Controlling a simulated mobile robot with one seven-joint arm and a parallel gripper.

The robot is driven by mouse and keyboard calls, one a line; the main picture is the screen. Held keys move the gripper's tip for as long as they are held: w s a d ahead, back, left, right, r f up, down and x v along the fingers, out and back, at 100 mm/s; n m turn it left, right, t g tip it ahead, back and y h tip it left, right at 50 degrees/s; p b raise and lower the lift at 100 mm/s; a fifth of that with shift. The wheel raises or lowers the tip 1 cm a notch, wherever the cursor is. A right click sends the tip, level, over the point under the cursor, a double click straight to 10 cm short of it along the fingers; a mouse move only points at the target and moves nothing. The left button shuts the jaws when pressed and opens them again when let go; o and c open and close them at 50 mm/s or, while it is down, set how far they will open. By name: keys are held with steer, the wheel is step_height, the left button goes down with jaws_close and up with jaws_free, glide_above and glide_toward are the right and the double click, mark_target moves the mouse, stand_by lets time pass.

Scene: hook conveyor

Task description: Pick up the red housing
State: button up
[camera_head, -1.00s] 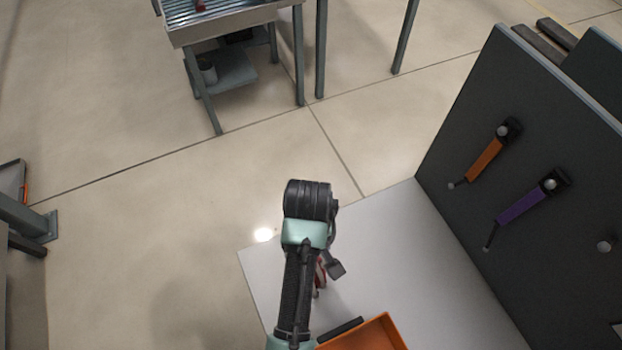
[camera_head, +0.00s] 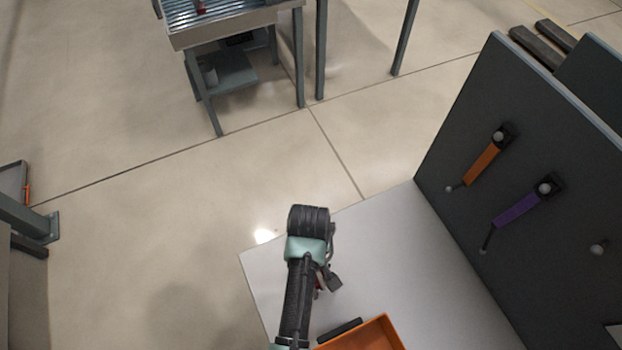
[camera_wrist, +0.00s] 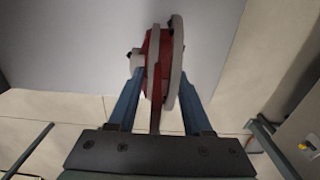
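The red housing (camera_wrist: 154,75) has a pale grey disc along its right side in the wrist view. It lies between the two blue fingers of my gripper (camera_wrist: 163,85), one on each side. The fingers look spread around it, with little room to either side; firm contact is not visible. In the head view only a small red bit of the housing (camera_head: 318,284) shows. It is beside my gripper (camera_head: 333,278), and my arm hides most of it.
The white tabletop (camera_head: 400,250) is below. An orange bin (camera_head: 385,328) sits at its near edge. A dark upright panel (camera_head: 450,150) with an orange (camera_head: 482,164) and a purple (camera_head: 517,209) hook arm borders the right. A roller conveyor (camera_head: 225,32) stands far off.

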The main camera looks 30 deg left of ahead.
jaws_close()
stand_by(0.9)
steer(key=shift+w+r, duration=0.15)
